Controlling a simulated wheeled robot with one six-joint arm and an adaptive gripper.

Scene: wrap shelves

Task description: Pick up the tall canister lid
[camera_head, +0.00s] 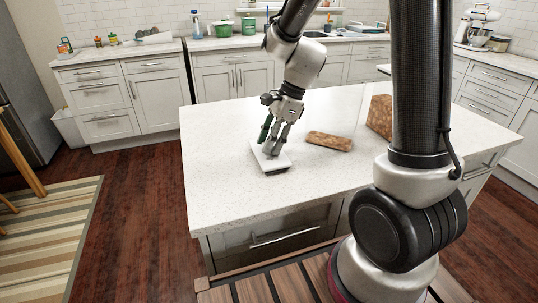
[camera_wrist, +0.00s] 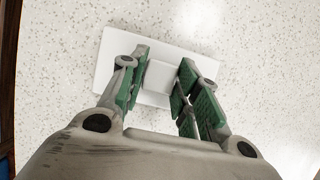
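A flat white rectangular piece, which looks like the tall canister lid (camera_head: 281,162), lies on the pale speckled countertop, near its front left part. In the wrist view the lid (camera_wrist: 116,52) shows as a white rectangle with a smaller raised part in its middle. My gripper (camera_head: 271,148) points down over it. In the wrist view my gripper (camera_wrist: 162,80) has its green-padded fingers apart, one on each side of the raised part. A gap seems to show on each side. I cannot tell whether the fingertips touch the lid. No canister is clearly visible.
A brown wooden board (camera_head: 329,141) lies flat to the right of my gripper. A brown block (camera_head: 380,117) stands farther right, partly behind my arm. The countertop (camera_head: 225,190) is clear to the front and left. A back counter (camera_head: 225,42) holds several kitchen items.

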